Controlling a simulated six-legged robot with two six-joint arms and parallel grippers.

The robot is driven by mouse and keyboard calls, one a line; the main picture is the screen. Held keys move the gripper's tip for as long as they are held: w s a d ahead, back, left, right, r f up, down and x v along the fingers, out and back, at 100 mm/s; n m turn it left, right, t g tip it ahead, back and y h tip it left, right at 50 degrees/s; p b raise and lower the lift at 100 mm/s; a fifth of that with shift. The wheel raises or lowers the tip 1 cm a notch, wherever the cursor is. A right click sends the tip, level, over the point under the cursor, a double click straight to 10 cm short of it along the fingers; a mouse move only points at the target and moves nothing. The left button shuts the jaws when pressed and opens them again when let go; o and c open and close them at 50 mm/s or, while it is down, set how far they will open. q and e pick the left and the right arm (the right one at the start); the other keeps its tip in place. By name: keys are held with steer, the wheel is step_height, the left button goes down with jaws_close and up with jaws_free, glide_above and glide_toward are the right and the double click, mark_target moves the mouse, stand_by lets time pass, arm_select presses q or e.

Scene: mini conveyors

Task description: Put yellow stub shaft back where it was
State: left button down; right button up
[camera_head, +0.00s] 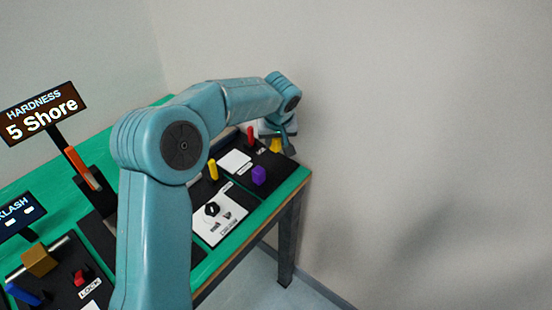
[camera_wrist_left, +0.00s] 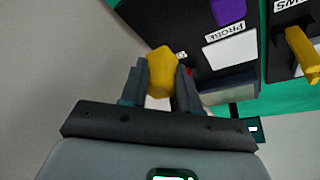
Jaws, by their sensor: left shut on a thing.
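My left gripper (camera_wrist_left: 161,80) is shut on a yellow faceted piece, which I take to be the yellow stub shaft (camera_wrist_left: 160,66). It sits between the two fingertips in the left wrist view, at the edge of the black panel labelled PROBE. In the head view the yellow shaft (camera_head: 276,145) shows at the far right corner of the bench, beneath my left wrist. The gripper (camera_head: 284,141) is partly hidden there by my wrist. I cannot tell whether the shaft touches the panel. My right gripper is in neither view.
A purple block (camera_head: 259,175), a red peg (camera_head: 250,136) and a yellow peg (camera_head: 213,170) stand near the gripper. A white dial panel (camera_head: 222,214) lies closer. The green bench (camera_head: 290,184) ends close by, near the wall. A HARDNESS display (camera_head: 42,112) stands left.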

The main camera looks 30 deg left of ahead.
mark_target(276, 147)
arm_select(q)
step_height(276, 147, down, 3)
step_height(276, 147, down, 3)
steer(key=shift+f, duration=0.2)
steer(key=shift+w+f, duration=0.1)
steer(key=shift+f+b, duration=0.2)
steer(key=shift+b, duration=0.2)
steer(key=c, duration=0.8)
jaws_free()
steer(key=shift+r, duration=0.1)
